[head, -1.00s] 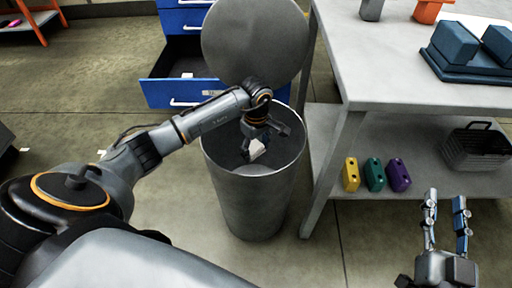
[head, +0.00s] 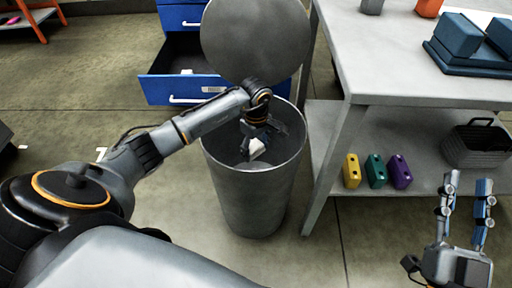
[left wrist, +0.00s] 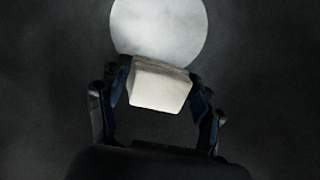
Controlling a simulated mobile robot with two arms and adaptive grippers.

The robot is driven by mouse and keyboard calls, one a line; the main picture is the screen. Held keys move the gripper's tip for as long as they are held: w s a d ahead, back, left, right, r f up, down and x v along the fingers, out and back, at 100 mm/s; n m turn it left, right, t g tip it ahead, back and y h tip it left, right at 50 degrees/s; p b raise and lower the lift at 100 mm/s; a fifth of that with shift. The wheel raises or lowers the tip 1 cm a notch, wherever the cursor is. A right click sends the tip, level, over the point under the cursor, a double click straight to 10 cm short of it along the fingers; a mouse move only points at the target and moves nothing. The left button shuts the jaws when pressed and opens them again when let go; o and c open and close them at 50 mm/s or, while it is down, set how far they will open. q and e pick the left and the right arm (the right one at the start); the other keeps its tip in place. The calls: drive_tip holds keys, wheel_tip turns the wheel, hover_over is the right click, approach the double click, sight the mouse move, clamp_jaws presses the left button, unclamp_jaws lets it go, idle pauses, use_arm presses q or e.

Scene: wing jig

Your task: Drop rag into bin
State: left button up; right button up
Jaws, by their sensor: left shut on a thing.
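The bin (head: 250,200) is a tall grey metal cylinder with its round lid (head: 256,40) raised behind the opening. My left gripper (head: 257,146) reaches down inside the bin's mouth and is shut on the rag (head: 258,150), a small off-white bundle. In the left wrist view the rag (left wrist: 160,86) sits between the two fingers, above the pale round bin floor (left wrist: 158,30). My right gripper (head: 466,205) is at the lower right in the head view, fingers apart and empty.
A grey workbench (head: 400,88) stands right of the bin. A blue drawer cabinet (head: 185,88) with an open drawer stands behind the bin.

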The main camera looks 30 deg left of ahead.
use_arm(q)
drive_tip(key=o, duration=1.2)
drive_tip(key=shift+r, duration=0.1)
wheel_tip(320, 180, up, 12)
